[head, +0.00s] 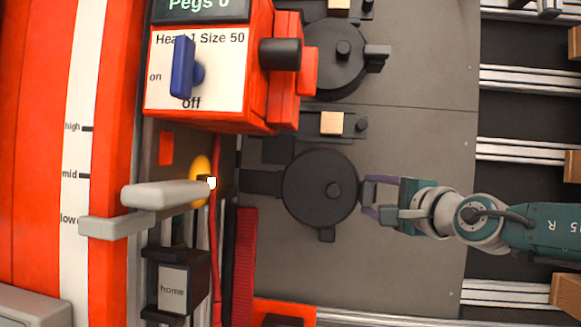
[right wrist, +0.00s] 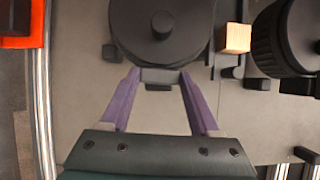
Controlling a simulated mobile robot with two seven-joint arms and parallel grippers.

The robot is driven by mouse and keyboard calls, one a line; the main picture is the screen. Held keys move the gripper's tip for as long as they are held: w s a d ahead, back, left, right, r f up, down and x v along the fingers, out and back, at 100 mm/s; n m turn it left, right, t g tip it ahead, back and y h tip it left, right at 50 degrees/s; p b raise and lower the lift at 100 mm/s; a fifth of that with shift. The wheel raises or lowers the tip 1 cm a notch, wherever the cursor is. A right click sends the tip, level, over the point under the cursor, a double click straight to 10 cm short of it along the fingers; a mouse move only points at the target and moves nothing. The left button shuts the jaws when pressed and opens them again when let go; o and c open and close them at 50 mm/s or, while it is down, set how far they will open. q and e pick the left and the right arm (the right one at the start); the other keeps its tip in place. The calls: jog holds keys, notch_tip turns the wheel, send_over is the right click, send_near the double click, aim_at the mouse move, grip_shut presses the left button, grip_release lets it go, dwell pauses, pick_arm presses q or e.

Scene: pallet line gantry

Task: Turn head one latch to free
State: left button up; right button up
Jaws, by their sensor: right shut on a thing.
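The head one box (head: 207,118) is red with a white plate reading "Head 1 Size 50". Below it on the grey panel is a round black disc (head: 312,190) with a centre knob. A small black tab, its latch handle (right wrist: 158,86), sticks out of the disc's edge. My right gripper (head: 368,197), with purple fingers, comes in from the right and is shut on this tab. In the right wrist view the gripper (right wrist: 160,76) has one finger on each side of it. No "free" mark is readable. My left gripper is not in view.
A second black disc (head: 326,62) with a handle pointing right sits above. A wooden block (head: 331,123) lies between the discs. A blue knob (head: 183,68) stands upright over "off". A grey lever (head: 160,195) sits by the low-mid-high scale. Lower right panel is clear.

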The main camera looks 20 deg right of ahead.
jog(key=shift+r+n, duration=0.1)
jog(key=shift+n, duration=0.2)
dwell(0.4)
jog(key=o, duration=1.1)
jog(key=p+v, duration=0.8)
jog(key=v, duration=0.2)
jog(key=shift+w+r, duration=0.1)
